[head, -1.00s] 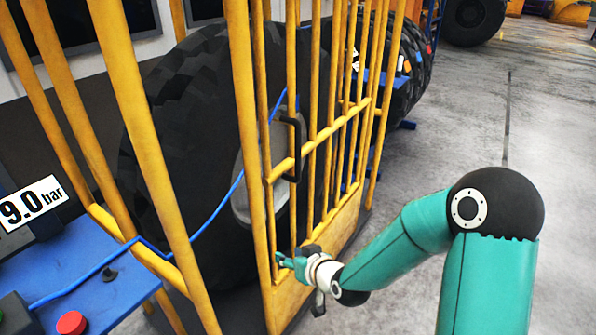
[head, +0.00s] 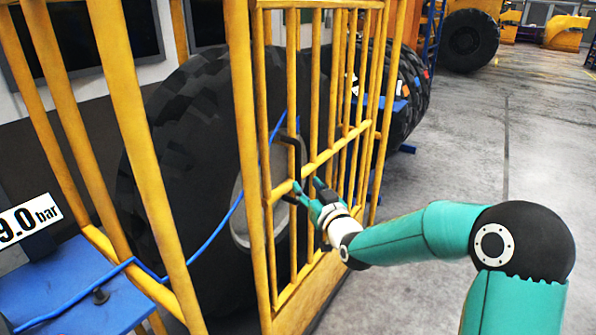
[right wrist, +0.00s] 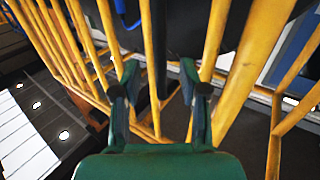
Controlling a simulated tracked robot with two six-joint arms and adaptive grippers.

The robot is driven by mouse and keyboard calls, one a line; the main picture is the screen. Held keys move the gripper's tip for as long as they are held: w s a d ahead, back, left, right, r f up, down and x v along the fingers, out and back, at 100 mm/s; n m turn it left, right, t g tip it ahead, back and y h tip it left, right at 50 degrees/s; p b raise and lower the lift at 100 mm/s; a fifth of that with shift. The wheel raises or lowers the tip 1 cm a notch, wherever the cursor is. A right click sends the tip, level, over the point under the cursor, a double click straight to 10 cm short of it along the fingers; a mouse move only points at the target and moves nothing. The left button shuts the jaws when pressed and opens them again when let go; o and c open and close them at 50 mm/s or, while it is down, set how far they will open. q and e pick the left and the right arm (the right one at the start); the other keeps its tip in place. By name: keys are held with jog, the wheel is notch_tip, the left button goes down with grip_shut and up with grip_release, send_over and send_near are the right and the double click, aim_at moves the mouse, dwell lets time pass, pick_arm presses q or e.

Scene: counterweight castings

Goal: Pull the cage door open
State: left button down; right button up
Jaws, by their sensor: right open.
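The yellow barred cage door (head: 312,285) stands upright in the middle of the head view and looks shut. Its dark handle (head: 299,152) is fixed upright on the door's bars near the left edge. My right gripper (head: 307,189) is open at the lower end of the handle, in front of the door. In the right wrist view, the two fingers of my right gripper (right wrist: 160,92) are spread, with a dark upright bar, apparently the handle, between them. I cannot tell whether they touch it. My left gripper is not in view.
A large black tyre (head: 195,130) stands inside the cage, with a blue hose (head: 222,212) running to it. A blue table (head: 85,290) with a "9.0 bar" sign (head: 28,219) is at the left. The grey floor (head: 450,150) at the right is clear.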

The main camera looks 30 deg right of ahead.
aim_at(299, 177)
jog(key=w, duration=0.3)
jog(key=w+d+p, duration=0.1)
jog(key=w, duration=0.2)
jog(key=shift+w+d, duration=0.15)
jog(key=shift+w, duration=0.2)
grip_shut()
